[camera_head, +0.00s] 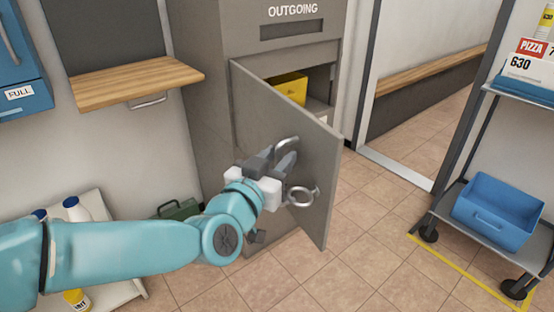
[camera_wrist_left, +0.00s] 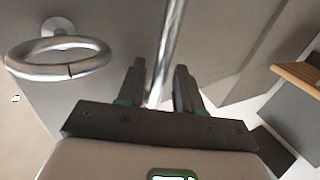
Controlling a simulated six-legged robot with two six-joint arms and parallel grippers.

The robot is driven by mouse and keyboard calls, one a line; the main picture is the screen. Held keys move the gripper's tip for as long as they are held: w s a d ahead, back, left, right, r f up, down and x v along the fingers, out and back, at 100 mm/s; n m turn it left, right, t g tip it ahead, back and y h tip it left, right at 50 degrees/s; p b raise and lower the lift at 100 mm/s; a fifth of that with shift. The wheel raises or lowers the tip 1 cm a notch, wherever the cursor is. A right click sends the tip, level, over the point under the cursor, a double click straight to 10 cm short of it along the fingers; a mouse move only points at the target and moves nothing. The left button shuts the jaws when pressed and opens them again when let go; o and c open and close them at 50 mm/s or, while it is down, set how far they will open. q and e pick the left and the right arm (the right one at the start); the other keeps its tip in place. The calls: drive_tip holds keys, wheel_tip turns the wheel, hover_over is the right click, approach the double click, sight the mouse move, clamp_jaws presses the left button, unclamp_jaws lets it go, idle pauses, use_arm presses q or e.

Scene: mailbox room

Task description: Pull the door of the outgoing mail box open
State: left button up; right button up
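The outgoing mail box (camera_head: 228,45) is a grey cabinet marked OUTGOING. Its grey door (camera_head: 317,165) stands ajar, swung out toward me, and a yellow thing (camera_head: 290,88) shows inside. A curved metal handle (camera_head: 288,143) is on the door's face, with a metal ring (camera_head: 302,196) below it. My left gripper (camera_head: 274,160) is at the handle. In the left wrist view the handle bar (camera_wrist_left: 168,45) runs between the fingers of the left gripper (camera_wrist_left: 160,80), which are apart with gaps beside the bar. My right gripper is not in view.
A wooden shelf (camera_head: 140,77) and a blue box marked FULL (camera_head: 20,95) are at left. A cart with a blue bin (camera_head: 497,210) stands at right. A low shelf with bottles (camera_head: 125,275) is at lower left. The tiled floor (camera_head: 360,255) right of the door is clear.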

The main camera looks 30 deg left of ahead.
use_arm(q)
drive_tip(key=s+d+b, duration=0.2)
drive_tip(key=s+b, duration=0.3)
drive_tip(key=s, duration=1.1)
drive_tip(key=shift+b, duration=0.4)
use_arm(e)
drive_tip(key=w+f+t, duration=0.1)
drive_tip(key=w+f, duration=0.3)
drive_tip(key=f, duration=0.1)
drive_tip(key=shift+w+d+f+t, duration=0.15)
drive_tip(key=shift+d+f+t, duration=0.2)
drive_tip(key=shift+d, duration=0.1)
use_arm(q)
drive_tip(key=shift+s, duration=0.15)
